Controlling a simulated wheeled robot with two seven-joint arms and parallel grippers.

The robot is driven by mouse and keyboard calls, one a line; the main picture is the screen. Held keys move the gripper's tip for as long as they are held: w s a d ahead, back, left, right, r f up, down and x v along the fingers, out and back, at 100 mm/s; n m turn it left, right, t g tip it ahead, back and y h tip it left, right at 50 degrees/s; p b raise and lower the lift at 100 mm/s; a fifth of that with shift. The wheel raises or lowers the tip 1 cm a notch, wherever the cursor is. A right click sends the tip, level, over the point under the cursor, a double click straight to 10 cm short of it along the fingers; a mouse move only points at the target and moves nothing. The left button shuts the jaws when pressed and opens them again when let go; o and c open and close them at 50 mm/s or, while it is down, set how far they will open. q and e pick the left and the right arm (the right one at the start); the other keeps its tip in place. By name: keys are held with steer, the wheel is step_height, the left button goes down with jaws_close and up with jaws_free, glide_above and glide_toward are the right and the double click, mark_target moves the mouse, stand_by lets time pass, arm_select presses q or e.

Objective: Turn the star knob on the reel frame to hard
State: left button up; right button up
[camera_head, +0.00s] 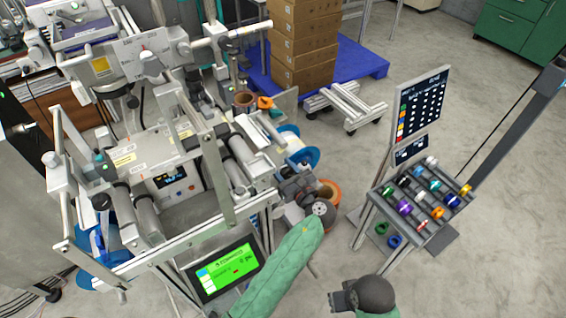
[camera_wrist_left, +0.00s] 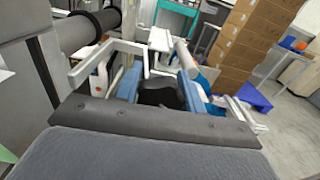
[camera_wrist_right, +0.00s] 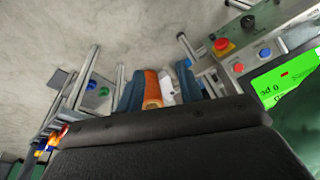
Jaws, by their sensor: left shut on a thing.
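The reel frame (camera_head: 228,185) is a large grey metal machine on the left of the head view. My left gripper (camera_head: 290,183) is at its right side, low by the blue-flanged reel. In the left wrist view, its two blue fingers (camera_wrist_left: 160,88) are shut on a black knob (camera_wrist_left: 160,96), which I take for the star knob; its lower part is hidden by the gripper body. I cannot read any mark showing the knob's setting. My right gripper (camera_head: 340,301) is apart from the frame, at the bottom of the head view. Its blue fingers (camera_wrist_right: 158,88) are apart and empty.
A green-lit screen (camera_head: 228,268) is on the frame's front. An orange reel (camera_head: 329,191) lies beside my left gripper. A sloped rack of coloured rolls (camera_head: 422,205) with a sign (camera_head: 420,105) stands right. Cartons (camera_head: 303,45) sit on a blue pallet behind.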

mark_target(288, 175)
arm_select(q)
steer(key=m+p, duration=0.2)
steer(key=p, duration=0.3)
steer(key=shift+r, duration=0.1)
steer(key=shift+m, duration=0.3)
arm_select(e)
step_height(288, 175, down, 16)
steer(key=d, duration=0.2)
steer(key=shift+w+f+g+h, duration=0.2)
steer(key=shift+g+h, duration=0.1)
steer(key=shift+h, duration=0.1)
arm_select(q)
steer(key=o, duration=1)
steer(key=shift+s+d+f, duration=0.25)
steer(key=shift+s+d, duration=0.1)
steer(key=shift+s, duration=0.05)
steer(key=b+v, duration=0.2)
steer(key=v, duration=0.4)
steer(key=shift+s+d+r, duration=0.15)
steer(key=shift+s+d, duration=0.05)
steer(key=shift+s, duration=0.1)
arm_select(e)
step_height(288, 175, up, 9)
steer(key=shift+w+a, duration=0.25)
steer(key=shift+a, duration=0.05)
